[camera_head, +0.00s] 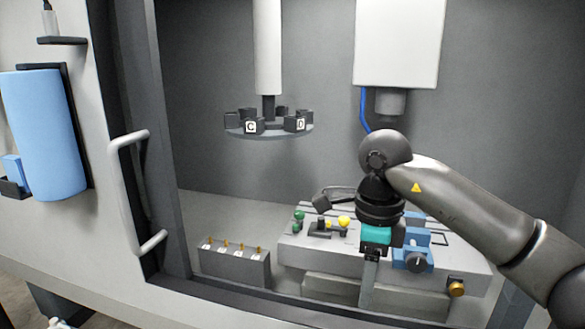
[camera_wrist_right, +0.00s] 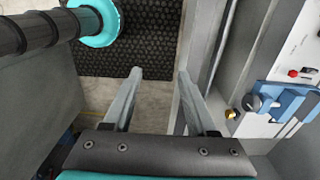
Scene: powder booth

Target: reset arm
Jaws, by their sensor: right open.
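My right arm comes in from the right in the head view, and its gripper (camera_head: 369,284) points down in front of the grey worktable. In the right wrist view the two fingers of the right gripper (camera_wrist_right: 159,75) stand apart with nothing between them. Beyond them lie a pale floor strip and a dark textured mat (camera_wrist_right: 150,40). A teal ring on a dark arm link, mine, shows at the upper left of that view. My left gripper does not show in either view.
The worktable (camera_head: 320,255) holds a blue vise (camera_head: 413,258) and green and yellow knobs. A grey block (camera_head: 235,265) with several brass-tipped pieces stands left of it. A lettered carousel (camera_head: 268,130) hangs at the back. A door handle (camera_head: 135,190) and blue cylinder (camera_head: 43,135) are at left.

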